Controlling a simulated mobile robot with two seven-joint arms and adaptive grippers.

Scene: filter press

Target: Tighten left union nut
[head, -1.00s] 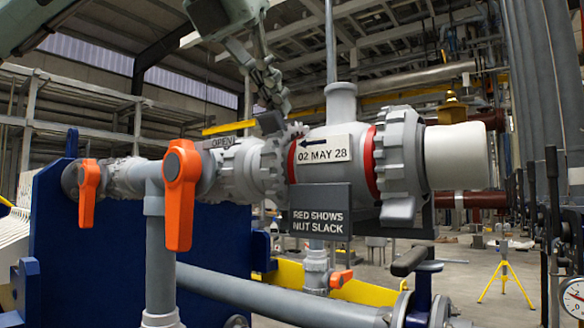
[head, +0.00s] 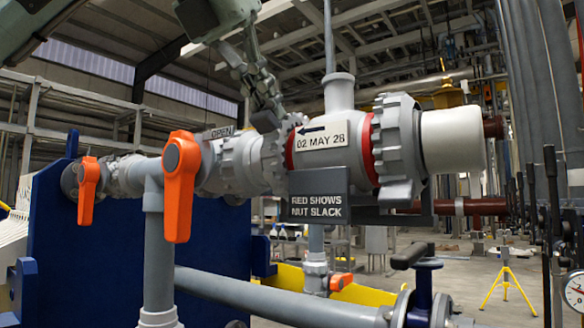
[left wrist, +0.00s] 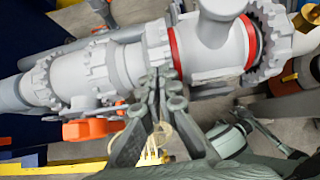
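The left union nut (head: 273,161) is a grey toothed ring on the left end of the grey pipe body (head: 325,157). A red band (head: 289,150) shows at its right side, and also in the left wrist view (left wrist: 174,47). My left gripper (head: 267,119) reaches down from above to the top rim of this nut. In the left wrist view my fingertips (left wrist: 161,78) are close together at the rim of the nut (left wrist: 157,44). Whether they grip a tooth is unclear.
The right union nut (head: 398,150) also has a red band beside it. A dark sign (head: 318,196) reading "RED SHOWS NUT SLACK" stands in front of the pipe. An orange valve handle (head: 180,185) hangs to the left.

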